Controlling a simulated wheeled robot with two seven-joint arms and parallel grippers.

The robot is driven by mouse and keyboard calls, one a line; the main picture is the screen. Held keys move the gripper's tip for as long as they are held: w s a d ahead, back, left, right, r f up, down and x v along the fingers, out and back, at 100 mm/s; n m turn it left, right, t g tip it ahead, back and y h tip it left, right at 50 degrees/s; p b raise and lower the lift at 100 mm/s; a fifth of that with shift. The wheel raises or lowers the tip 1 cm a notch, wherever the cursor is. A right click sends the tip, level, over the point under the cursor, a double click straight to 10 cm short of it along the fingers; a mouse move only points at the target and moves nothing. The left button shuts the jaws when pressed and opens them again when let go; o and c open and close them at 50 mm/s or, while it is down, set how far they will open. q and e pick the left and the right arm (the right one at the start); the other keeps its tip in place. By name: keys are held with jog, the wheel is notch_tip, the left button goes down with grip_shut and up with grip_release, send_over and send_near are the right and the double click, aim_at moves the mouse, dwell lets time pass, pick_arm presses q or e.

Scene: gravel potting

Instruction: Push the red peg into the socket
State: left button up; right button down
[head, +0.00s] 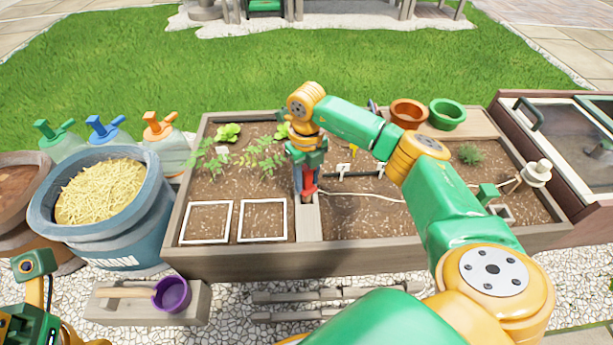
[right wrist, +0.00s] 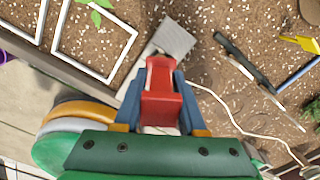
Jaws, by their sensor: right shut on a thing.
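The red peg (head: 308,188) is between the fingers of my right gripper (head: 306,187), over the wooden divider strip of the planter bed. In the right wrist view, my right gripper (right wrist: 158,105) is shut on the red peg (right wrist: 160,90), with a blue finger on each side. The peg's far end is over or at a grey plate (right wrist: 178,40) on the strip. The socket itself is hidden, and I cannot tell how deep the peg sits. Part of my left arm (head: 35,290) shows at the lower left; its fingertips are not in view.
The planter (head: 340,257) holds soil, seedlings and two white square frames (head: 206,222) at the left. A thin pale cord (head: 370,197) runs right from the strip. A purple scoop (head: 172,294) lies on a ledge in front. A straw-filled tub (head: 140,225) stands left.

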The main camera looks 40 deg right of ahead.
aim_at(306, 189)
jog(key=shift+f+b, duration=1.2)
jog(key=shift+f, duration=0.95)
jog(key=shift+c, duration=2)
grip_release()
jog(key=shift+r, duration=0.1)
